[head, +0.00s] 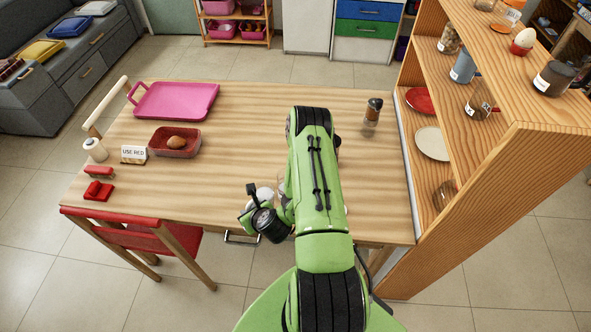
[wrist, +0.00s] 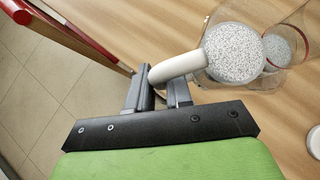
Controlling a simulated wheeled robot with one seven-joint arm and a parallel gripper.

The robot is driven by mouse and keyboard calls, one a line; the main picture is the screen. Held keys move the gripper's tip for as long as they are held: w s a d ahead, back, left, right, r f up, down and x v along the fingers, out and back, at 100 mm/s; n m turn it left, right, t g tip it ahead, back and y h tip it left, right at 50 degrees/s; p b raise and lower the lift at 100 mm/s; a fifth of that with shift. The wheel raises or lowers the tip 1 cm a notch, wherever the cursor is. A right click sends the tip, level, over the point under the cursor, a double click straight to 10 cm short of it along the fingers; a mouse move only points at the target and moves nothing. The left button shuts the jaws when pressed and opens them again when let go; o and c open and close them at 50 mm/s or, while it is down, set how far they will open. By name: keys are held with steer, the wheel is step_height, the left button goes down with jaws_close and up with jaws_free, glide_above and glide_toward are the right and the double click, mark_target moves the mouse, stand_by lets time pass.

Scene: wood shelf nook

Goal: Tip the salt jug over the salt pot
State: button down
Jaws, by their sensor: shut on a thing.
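The salt jug (wrist: 235,53) is a clear vessel with a white handle (wrist: 178,70) and speckled white-grey salt inside, at the upper middle of the wrist view. My gripper (wrist: 160,88) is shut on the handle. A clear round pot (wrist: 279,48) with a reddish rim and some grey-white salt, seemingly the salt pot, stands just right of the jug. The jug overlaps its near side in the picture. I cannot tell whether they touch or how far the jug is tilted. In the head view my arm hides most of both.
The wooden table (head: 230,115) holds a pink tray (head: 175,100), a red dish (head: 175,142) with a brown item, a "USE RED" card (head: 134,154) and a dark-topped shaker (head: 373,111). A wooden shelf (head: 490,150) stands at the right, a red chair (head: 125,232) at front left. The table's centre is clear.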

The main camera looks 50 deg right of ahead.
steer(key=shift+s, duration=0.1)
steer(key=shift+r, duration=0.1)
steer(key=shift+d+r+p, duration=0.15)
steer(key=shift+r+p, duration=0.2)
steer(key=shift+p, duration=0.3)
steer(key=shift+d+r+m+y+p, duration=0.4)
steer(key=shift+r+y+p, duration=0.15)
steer(key=shift+p, duration=0.4)
steer(key=shift+d+r+m+y+p, duration=0.15)
steer(key=shift+d+r+y+p, duration=0.15)
steer(key=shift+r+p, duration=0.35)
steer(key=shift+d+r+m+y+p, duration=0.15)
steer(key=shift+d+r+y+p, duration=0.1)
steer(key=shift+r+p, duration=0.35)
steer(key=r+y+p, duration=0.1)
steer(key=d+r+p, duration=0.1)
steer(key=r, duration=0.1)
steer(key=d+r+m+y+p, duration=0.1)
steer(key=shift+d+r+y+p, duration=0.2)
steer(key=shift+r+y+p, duration=0.1)
steer(key=shift+r, duration=0.05)
steer(key=shift+d+r+m+y+p, duration=0.15)
steer(key=shift+d+r+p, duration=0.15)
steer(key=shift+r, duration=0.2)
steer(key=shift+d+r+m+y+p, duration=0.15)
steer(key=shift+d+r+p, duration=0.15)
steer(key=shift+r, duration=0.15)
